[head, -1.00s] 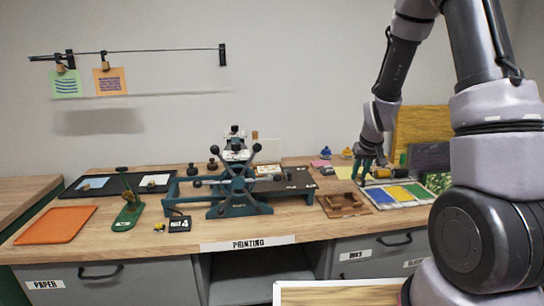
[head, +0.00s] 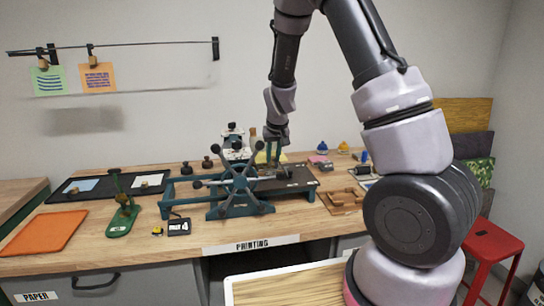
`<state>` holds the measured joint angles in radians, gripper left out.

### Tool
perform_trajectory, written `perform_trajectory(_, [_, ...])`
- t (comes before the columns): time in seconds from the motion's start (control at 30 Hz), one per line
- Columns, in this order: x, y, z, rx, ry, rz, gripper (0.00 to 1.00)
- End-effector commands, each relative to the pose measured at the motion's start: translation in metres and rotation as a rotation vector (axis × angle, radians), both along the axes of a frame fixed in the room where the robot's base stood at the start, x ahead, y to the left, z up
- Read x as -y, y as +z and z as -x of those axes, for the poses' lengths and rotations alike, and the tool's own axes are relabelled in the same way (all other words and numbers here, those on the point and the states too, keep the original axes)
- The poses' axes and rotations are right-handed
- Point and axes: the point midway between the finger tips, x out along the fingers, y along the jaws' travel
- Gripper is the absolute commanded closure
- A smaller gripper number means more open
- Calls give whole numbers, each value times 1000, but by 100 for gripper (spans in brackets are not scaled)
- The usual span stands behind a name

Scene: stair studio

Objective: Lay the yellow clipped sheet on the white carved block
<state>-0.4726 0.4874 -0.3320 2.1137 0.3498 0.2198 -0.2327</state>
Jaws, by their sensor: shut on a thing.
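My gripper (head: 272,158) hangs over the black bed of the printing press, fingers pointing down. It is shut on the yellow sheet (head: 262,158), which shows as a small pale yellow patch behind and beside the fingers. The clip is too small to make out. A small pale piece (head: 266,173), probably the white carved block, lies on the press bed (head: 296,178) just below the gripper. Its carving cannot be made out, and the fingers and press wheel partly hide it. The gap between sheet and block is hard to judge.
The teal press (head: 240,190) with its spoked wheel stands just left of my gripper. A brown wooden frame (head: 343,201) lies to the right. An orange tray (head: 44,232) and a green tool (head: 122,218) are at left. A red stool (head: 490,250) stands at far right.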

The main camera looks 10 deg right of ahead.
Motion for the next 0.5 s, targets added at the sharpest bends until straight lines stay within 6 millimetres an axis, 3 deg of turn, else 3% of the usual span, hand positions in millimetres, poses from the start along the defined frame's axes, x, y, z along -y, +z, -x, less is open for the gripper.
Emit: perform_trajectory(0.5, [-1,-30,-1,-2,-1,1,100])
